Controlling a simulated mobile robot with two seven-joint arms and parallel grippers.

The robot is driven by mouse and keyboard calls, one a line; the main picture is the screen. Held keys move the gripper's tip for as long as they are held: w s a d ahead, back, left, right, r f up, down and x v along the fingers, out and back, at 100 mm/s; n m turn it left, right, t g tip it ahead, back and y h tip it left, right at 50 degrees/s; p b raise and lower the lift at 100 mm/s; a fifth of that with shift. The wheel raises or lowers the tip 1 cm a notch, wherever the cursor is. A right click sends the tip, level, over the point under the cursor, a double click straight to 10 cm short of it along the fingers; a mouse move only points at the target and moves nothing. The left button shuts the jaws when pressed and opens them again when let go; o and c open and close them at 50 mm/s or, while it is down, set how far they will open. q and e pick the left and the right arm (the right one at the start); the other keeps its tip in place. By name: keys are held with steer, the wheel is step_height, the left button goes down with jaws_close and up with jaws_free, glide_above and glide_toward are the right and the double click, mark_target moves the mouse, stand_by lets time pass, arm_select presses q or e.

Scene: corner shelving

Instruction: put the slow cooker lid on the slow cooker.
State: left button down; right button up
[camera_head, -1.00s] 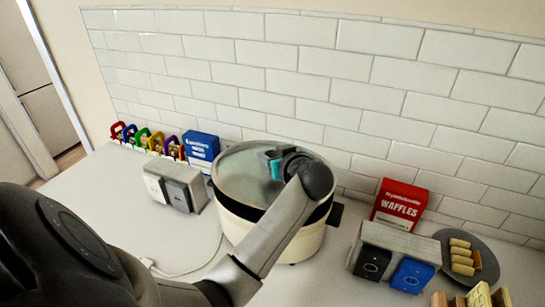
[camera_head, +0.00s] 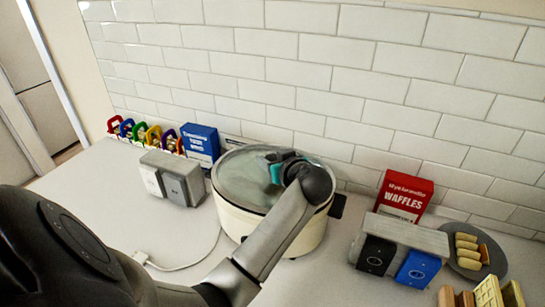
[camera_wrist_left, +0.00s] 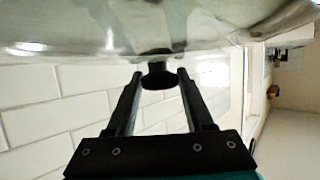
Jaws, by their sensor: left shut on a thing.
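The cream slow cooker (camera_head: 285,237) stands on the counter against the tiled wall. The slow cooker lid (camera_head: 238,180), a round clear glass disc with a pale rim, lies over its top and looks nearly level. I cannot tell whether it is fully seated. My left gripper (camera_head: 273,163) is at the middle of the lid, shut on its knob, which is largely hidden in the head view. In the left wrist view the black knob (camera_wrist_left: 158,79) sits between the two fingers, with the glass above. My right gripper is not in view.
A grey toaster (camera_head: 172,180), several coloured packs (camera_head: 145,137) and a blue box (camera_head: 201,146) stand left of the cooker. A red waffles box (camera_head: 403,196), another toaster (camera_head: 400,232) and a plate of bread (camera_head: 476,270) are right. A cord crosses the clear front counter.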

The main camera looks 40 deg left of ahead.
arm_select(q)
steer(key=shift+p, duration=0.7)
stand_by(0.6)
steer(key=shift+c, duration=1.2)
jaws_free()
steer(key=shift+o, duration=0.2)
steer(key=shift+f, duration=0.1)
steer(key=shift+s+d, duration=0.1)
steer(key=shift+d, duration=0.05)
steer(key=v, duration=1.5)
steer(key=shift+p, duration=0.3)
steer(key=shift+s, duration=0.1)
